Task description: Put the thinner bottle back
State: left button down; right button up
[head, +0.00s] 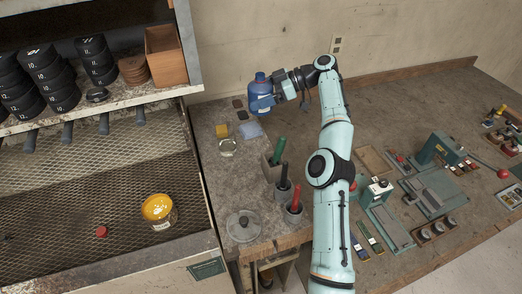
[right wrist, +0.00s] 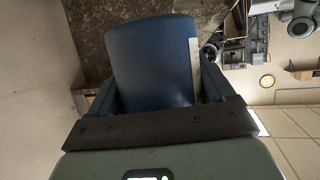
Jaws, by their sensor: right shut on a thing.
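A blue bottle (head: 261,97) with a dark blue cap and a pale label stands upright in my right gripper (head: 277,88), above or on the back left end of the workbench. I cannot tell whether its base touches the bench. In the right wrist view the blue bottle (right wrist: 150,62) fills the space between the fingers, with a pale label edge at its right. My right gripper is shut on it. My left gripper is out of view.
The back middle is clear.

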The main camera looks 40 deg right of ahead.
jog(key=shift+d+f, duration=0.1)
jog(key=shift+f, duration=0.6)
notch_tip(320, 180, down, 17)
jog(key=shift+w+f+b, duration=0.1)
jog(key=shift+b, duration=0.95)
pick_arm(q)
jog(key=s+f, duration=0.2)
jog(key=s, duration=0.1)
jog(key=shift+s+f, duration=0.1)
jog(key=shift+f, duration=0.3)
pick_arm(e)
jog(key=shift+f, duration=0.45)
